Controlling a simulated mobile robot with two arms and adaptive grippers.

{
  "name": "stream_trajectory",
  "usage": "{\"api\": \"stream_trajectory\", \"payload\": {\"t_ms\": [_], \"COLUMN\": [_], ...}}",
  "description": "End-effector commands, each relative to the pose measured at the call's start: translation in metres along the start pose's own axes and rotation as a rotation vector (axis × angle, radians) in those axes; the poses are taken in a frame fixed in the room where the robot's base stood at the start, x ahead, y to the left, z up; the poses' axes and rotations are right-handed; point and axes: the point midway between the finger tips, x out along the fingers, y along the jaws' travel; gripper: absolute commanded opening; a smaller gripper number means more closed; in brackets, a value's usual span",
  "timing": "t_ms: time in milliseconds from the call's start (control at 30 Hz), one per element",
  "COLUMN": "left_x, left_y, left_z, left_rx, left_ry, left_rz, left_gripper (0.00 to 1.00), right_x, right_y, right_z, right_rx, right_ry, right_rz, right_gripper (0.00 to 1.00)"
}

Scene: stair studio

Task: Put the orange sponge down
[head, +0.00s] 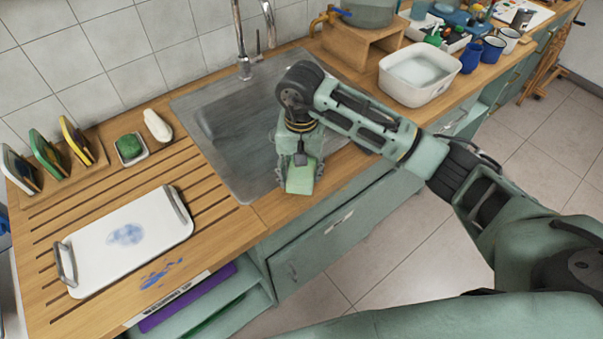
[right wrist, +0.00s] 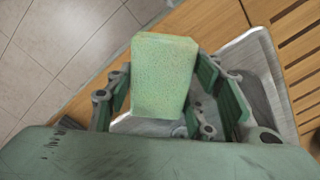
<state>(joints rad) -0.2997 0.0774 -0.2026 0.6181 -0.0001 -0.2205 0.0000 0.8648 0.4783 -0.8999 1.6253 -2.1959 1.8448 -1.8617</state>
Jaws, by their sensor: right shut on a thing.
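My right gripper (head: 300,165) is over the front rim of the metal sink (head: 240,135), near the wooden counter's front edge. In the right wrist view its fingers (right wrist: 170,98) are shut on a pale green, spongy block (right wrist: 165,68), which sticks out beyond them. In the head view the block (head: 301,180) shows pale green below the wrist. I see no clearly orange sponge in either view; the held block looks green. I cannot tell whether it touches the counter or sink rim. My left gripper is not in view.
A white tray (head: 95,258) with handles lies on the grooved drainboard at left. Behind it are a sponge rack (head: 70,178), a small dish with a green scrubber (head: 130,148) and a white bottle (head: 157,126). A white basin (head: 418,88) stands right of the sink.

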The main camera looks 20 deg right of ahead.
Motion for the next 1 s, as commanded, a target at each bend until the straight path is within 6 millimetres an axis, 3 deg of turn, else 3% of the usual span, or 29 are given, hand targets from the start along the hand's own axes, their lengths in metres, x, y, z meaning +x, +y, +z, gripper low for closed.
{"api": "stream_trajectory", "payload": {"t_ms": [200,833,867,1000], "left_x": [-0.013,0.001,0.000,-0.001], "left_y": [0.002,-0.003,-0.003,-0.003], "left_z": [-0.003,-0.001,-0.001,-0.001], "left_rx": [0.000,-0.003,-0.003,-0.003], "left_ry": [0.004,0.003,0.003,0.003], "left_rz": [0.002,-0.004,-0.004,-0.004], "left_gripper": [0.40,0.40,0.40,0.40], "right_x": [0.025,0.037,0.036,0.035], "right_y": [0.000,0.001,0.001,0.001], "right_z": [0.001,0.001,0.001,0.001], "right_rx": [0.001,0.000,0.000,0.000], "right_ry": [-0.002,0.000,0.000,0.000], "right_rz": [0.000,0.001,0.001,0.001], "right_gripper": [0.28,0.28,0.50,0.62]}}
